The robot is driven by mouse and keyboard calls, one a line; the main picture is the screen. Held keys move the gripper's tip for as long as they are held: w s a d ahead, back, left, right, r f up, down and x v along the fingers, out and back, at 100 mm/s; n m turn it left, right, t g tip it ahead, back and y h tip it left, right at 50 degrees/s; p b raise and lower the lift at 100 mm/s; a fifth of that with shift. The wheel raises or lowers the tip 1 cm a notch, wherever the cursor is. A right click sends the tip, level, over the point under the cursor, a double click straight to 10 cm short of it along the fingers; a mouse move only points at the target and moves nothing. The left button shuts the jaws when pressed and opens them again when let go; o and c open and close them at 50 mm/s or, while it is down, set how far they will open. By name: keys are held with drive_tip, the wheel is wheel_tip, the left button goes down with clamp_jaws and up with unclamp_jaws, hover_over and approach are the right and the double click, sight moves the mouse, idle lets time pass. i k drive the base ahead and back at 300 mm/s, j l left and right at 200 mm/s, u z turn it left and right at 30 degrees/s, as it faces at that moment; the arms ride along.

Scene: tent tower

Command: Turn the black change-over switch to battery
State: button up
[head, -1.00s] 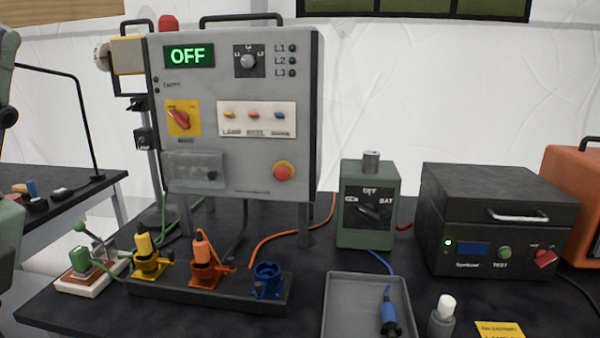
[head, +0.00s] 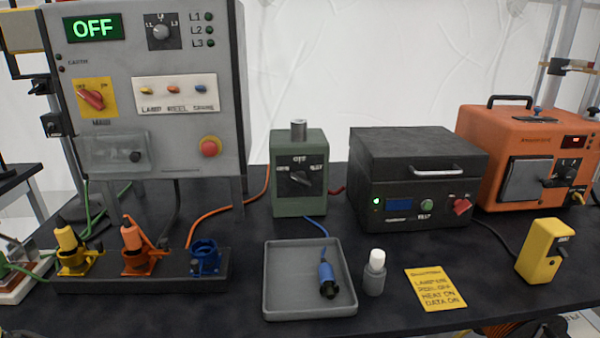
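The black change-over switch (head: 300,178) is a dark knob on the front of a small green box (head: 299,207) that stands upright on the table, right of the grey panel. Its handle lies slantwise, from upper left to lower right. Small labels sit around it: one at the left, OFF at the top, and BAT at the right. I cannot tell for sure which label the handle's pointer faces. My gripper is not in view, and nothing touches the switch.
A grey panel (head: 225,120) reading OFF stands left of the green box. A black case (head: 420,150) and an orange unit (head: 525,135) stand right. In front lie a grey tray (head: 275,305) with a blue plug (head: 326,275), a white-capped bottle (head: 375,275) and a yellow card (head: 435,288).

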sight(300, 178)
drive_tip(key=k+j+z, duration=0.3)
drive_tip(key=j+z, duration=0.15)
drive_tip(key=k+j+z, duration=0.45)
drive_tip(key=i+j, duration=0.1)
